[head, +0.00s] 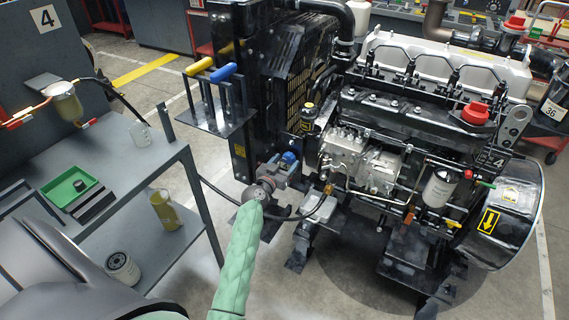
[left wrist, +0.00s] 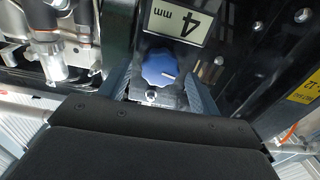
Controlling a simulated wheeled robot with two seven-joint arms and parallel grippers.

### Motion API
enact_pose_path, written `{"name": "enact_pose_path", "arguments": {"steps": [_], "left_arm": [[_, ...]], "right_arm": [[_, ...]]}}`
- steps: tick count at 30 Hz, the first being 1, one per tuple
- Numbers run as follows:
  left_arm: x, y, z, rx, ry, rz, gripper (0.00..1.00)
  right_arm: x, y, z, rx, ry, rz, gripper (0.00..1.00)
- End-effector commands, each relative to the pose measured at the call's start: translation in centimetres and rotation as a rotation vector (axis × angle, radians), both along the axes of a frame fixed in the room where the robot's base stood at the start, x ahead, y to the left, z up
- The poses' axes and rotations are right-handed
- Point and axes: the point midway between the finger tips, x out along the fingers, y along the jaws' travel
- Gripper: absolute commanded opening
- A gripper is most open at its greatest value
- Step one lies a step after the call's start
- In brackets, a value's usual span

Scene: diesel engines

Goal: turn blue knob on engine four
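The blue knob (left wrist: 160,68) is lobed and sits on a dark panel below a white label (left wrist: 178,22) reading "4 mm" in the left wrist view. In the head view a small blue part that looks like the knob (head: 290,157) shows low on the left side of the engine (head: 375,160), which carries a "4" label. My left gripper (left wrist: 160,88) is open, with one finger on each side of the knob and visible gaps between. In the head view my left gripper (head: 277,172) is close to that blue part and partly hides it. My right gripper is not in view.
A grey workbench (head: 130,150) with a green tray (head: 70,186) stands at the left. A white filter (head: 122,268) and a yellowish container (head: 163,210) are on its lower shelf. A black hose (head: 240,208) runs low near the gripper. A rack holds a blue handle (head: 223,72).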

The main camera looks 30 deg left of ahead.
Motion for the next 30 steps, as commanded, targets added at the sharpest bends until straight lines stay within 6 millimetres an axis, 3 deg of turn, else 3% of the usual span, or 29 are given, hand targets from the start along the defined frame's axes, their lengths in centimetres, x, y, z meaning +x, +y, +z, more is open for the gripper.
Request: {"name": "enact_pose_path", "arguments": {"steps": [1,6,17,30], "left_arm": [[-0.01,0.00,0.00,0.000,0.000,0.000,0.53],[-0.01,0.00,0.00,0.000,0.000,0.000,0.20],[-0.02,0.01,0.02,-0.048,0.000,-0.001,0.20],[-0.03,0.09,0.05,-0.381,0.002,-0.001,0.20]], "right_arm": [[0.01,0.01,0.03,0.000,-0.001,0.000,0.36],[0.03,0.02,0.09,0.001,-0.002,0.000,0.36],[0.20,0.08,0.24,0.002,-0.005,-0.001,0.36],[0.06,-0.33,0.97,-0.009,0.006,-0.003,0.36]]}}
